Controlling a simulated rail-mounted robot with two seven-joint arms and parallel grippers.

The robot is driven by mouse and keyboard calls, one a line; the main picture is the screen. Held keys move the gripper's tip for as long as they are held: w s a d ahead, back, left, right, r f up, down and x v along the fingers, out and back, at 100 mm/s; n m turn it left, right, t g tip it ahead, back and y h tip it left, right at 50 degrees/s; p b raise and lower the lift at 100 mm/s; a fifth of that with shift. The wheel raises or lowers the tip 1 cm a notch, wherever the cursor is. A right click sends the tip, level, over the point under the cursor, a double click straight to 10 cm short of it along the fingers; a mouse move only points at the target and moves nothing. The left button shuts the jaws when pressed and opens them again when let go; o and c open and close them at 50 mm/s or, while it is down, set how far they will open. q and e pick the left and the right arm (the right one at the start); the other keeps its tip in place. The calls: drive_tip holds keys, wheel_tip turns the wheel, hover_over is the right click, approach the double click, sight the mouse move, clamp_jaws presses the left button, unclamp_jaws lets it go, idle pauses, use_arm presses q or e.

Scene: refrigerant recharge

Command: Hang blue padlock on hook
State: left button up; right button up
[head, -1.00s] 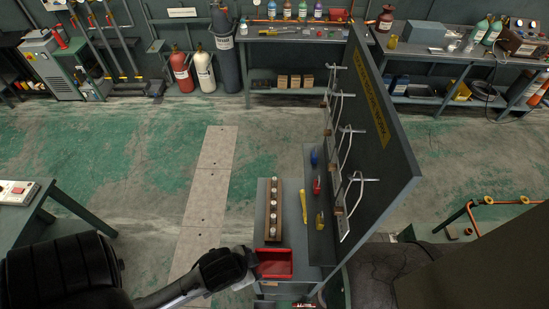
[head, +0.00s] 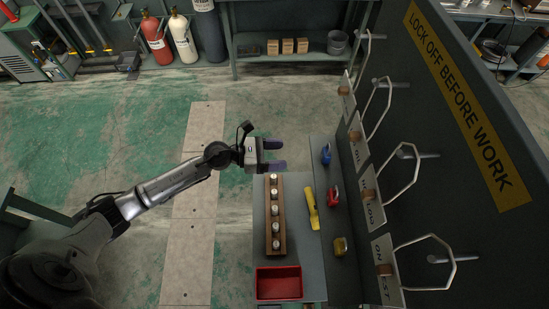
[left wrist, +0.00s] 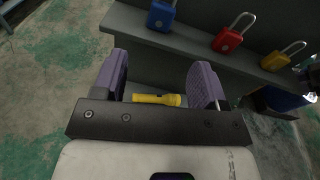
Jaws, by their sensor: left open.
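The blue padlock (head: 326,154) stands on the narrow shelf (head: 322,185) along the lockout board, at its far end. It also shows in the left wrist view (left wrist: 161,15), beyond my fingers and to the left of the red padlock. Several metal hooks (head: 421,156) stick out from the board, each with a bent wire loop and a tag beside it. My left gripper (head: 279,154) is open and empty, to the left of the blue padlock and apart from it. In the left wrist view its two purple fingers (left wrist: 160,84) are spread. My right gripper is not in view.
A red padlock (head: 334,196) and a yellow padlock (head: 340,246) stand nearer on the shelf. A yellow flashlight (head: 311,208), a wooden block with several round pieces (head: 281,216) and a red tray (head: 279,283) are on the bench. The board (head: 466,150) rises on the right.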

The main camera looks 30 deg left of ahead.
use_arm(q)
drive_tip(key=m, duration=0.1)
drive_tip(key=m+g+p, duration=0.1)
drive_tip(key=g+p, duration=0.1)
approach(323, 153)
wheel_tip(323, 153, down, 2)
drive_tip(key=d, duration=0.2)
drive_tip(key=x, duration=0.3)
drive_tip(key=w+x, duration=0.1)
drive_tip(key=x, duration=0.1)
drive_tip(key=shift+w+r, duration=0.1)
drive_tip(key=shift+r, duration=0.2)
drive_tip(key=shift+x, duration=0.75)
drive_tip(key=shift+r, duration=0.15)
drive_tip(key=shift+c, duration=0.2)
drive_tip(key=c, duration=0.7)
drive_tip(key=shift+r, duration=0.1)
drive_tip(key=shift+c, duration=0.3)
drive_tip(key=shift+r, duration=0.1)
